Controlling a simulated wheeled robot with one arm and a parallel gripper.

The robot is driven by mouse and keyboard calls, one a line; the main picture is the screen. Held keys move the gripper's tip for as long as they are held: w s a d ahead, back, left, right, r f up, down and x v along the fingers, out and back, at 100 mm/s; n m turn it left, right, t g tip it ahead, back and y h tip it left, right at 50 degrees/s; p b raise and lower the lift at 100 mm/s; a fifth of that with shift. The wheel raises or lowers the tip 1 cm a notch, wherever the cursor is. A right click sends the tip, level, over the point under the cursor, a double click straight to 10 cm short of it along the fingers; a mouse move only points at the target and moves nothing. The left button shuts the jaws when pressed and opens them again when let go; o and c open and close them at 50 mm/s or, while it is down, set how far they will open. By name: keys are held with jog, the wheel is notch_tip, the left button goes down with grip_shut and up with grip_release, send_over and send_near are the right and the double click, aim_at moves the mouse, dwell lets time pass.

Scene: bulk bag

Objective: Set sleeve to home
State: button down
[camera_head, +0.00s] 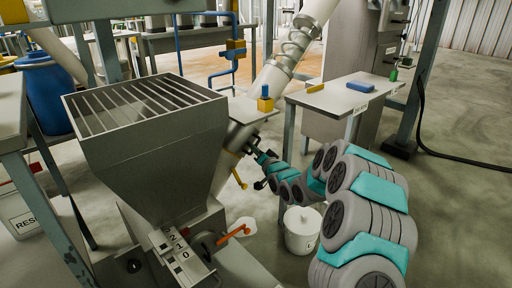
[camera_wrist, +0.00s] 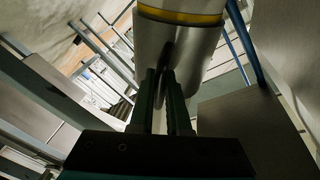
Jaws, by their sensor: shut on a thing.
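A grey metal sleeve (camera_wrist: 185,45) with a yellow band fills the top middle of the wrist view. A dark, narrow tab or handle (camera_wrist: 167,52) stands against its front. My gripper (camera_wrist: 167,75) has its two fingers close together on this dark handle. In the head view my gripper (camera_head: 262,158) is at the slanted tube beside the hopper, just right of its lower end. The sleeve there is small and partly hidden by the hopper and my gripper. A plate marked S, 2, 1, 0 (camera_head: 180,248) is on the hopper's lower front. Whether it relates to the sleeve is unclear.
The grated hopper (camera_head: 150,150) stands close on the left. An orange lever (camera_head: 232,235) and a yellow handle (camera_head: 239,179) stick out near it. A table (camera_head: 340,98) stands behind.

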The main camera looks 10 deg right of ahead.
jog(key=c, duration=0.9)
grip_release()
jog(key=shift+d, duration=0.1)
jog(key=v, duration=0.7)
jog(key=shift+s+d+r, duration=0.1)
jog(key=shift+s, duration=0.2)
